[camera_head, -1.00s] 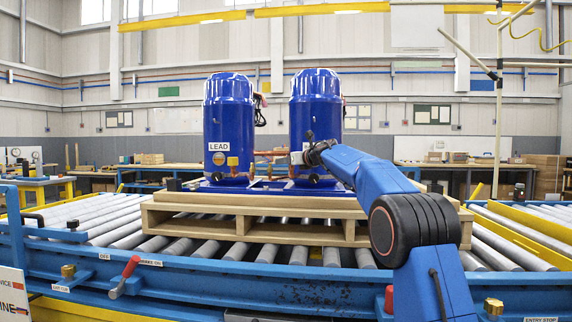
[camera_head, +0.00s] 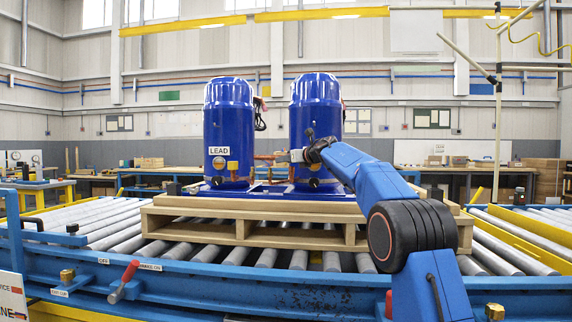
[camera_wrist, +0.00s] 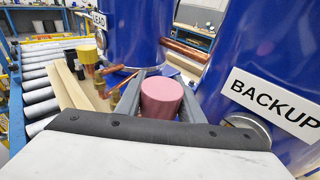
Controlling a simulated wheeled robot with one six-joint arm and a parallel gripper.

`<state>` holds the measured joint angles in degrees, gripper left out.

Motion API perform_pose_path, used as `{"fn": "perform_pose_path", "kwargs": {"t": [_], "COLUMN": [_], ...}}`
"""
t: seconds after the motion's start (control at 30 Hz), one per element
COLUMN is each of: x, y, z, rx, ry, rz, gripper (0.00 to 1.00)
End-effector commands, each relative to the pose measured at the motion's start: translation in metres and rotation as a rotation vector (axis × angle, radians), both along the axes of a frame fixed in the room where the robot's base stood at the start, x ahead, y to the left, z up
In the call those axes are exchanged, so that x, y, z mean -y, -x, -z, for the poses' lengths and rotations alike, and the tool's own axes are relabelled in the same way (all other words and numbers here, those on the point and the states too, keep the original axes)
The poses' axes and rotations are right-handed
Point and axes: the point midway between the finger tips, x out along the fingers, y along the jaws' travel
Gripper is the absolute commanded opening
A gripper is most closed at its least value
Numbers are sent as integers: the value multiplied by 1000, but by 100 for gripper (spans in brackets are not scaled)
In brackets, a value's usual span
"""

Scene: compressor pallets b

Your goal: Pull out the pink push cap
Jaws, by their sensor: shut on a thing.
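The pink push cap (camera_wrist: 162,97) is a short pink cylinder in the middle of the wrist view. My gripper (camera_wrist: 160,95) has its two grey fingers closed on the cap's sides. The cap's lower end is hidden, so I cannot tell whether it still sits on a fitting. In the head view my gripper (camera_head: 297,155) is in front of the right blue compressor (camera_head: 315,105), and the cap is not clearly visible there. The BACKUP label (camera_wrist: 272,103) is on the compressor to the right in the wrist view.
The LEAD compressor (camera_head: 229,115) stands left on the same wooden pallet (camera_head: 240,228), which rests on the roller conveyor (camera_head: 210,257). Copper pipes (camera_wrist: 185,60) run between the compressors. A yellow cap (camera_wrist: 86,50) on brass fittings stands left of my gripper.

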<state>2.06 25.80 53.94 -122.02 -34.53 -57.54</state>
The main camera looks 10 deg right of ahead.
Motion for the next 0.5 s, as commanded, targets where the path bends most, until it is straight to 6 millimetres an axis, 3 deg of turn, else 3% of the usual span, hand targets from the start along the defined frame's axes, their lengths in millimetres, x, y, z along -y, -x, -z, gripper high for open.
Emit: {"fn": "perform_pose_path", "kwargs": {"t": [0.5], "x": [0], "y": [-1], "z": [-20], "rx": [0], "ry": [0], "rz": [0], "gripper": [8]}}
